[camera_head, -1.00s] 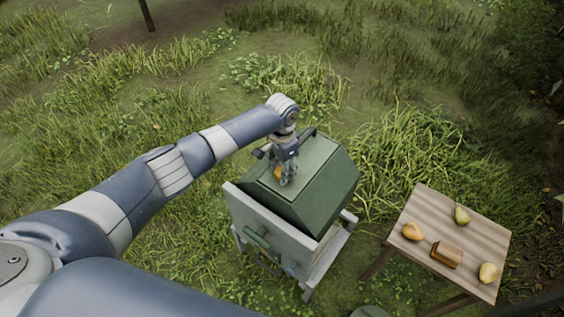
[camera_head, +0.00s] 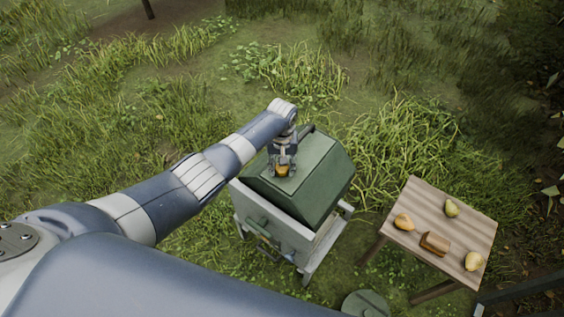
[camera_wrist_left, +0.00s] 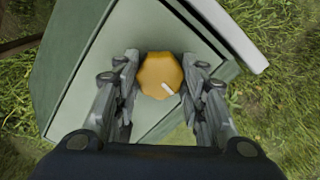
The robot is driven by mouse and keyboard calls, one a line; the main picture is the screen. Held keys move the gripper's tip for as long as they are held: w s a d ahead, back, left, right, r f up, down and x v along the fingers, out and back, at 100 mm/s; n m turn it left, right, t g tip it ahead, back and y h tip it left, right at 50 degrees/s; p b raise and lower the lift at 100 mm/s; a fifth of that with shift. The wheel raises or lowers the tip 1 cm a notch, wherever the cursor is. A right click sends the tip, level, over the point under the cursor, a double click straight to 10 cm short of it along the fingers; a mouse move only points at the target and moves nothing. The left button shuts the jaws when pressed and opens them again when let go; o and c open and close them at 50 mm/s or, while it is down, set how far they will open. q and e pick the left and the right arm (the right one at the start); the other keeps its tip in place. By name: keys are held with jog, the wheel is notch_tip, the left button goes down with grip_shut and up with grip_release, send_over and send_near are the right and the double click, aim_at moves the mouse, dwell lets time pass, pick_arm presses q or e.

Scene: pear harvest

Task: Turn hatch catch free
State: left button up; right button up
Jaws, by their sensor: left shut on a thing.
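The hatch catch is an orange, many-sided knob (camera_wrist_left: 160,76) with a white mark near its lower right edge in the left wrist view. It sits on the green hatch lid (camera_head: 312,158) of a box on a pale stand. My left gripper (camera_head: 283,170) reaches down onto the knob from above. In the left wrist view its two fingers (camera_wrist_left: 161,88) stand on either side of the knob, shut on it. In the head view the fingers partly cover the knob. My right gripper is in neither view.
A wooden table (camera_head: 432,200) stands right of the box. It bears a green pear (camera_head: 452,208), two yellow pears (camera_head: 403,222) (camera_head: 473,261) and a brown block (camera_head: 435,243). A round green lid-like thing (camera_head: 366,304) shows at the bottom edge. Grass surrounds the box.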

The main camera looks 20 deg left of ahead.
aim_at(282, 167)
pick_arm(q)
jog(key=shift+n+p, duration=0.35)
jog(key=shift+n, duration=0.65)
jog(key=o, duration=1.1)
notch_tip(282, 167, up, 12)
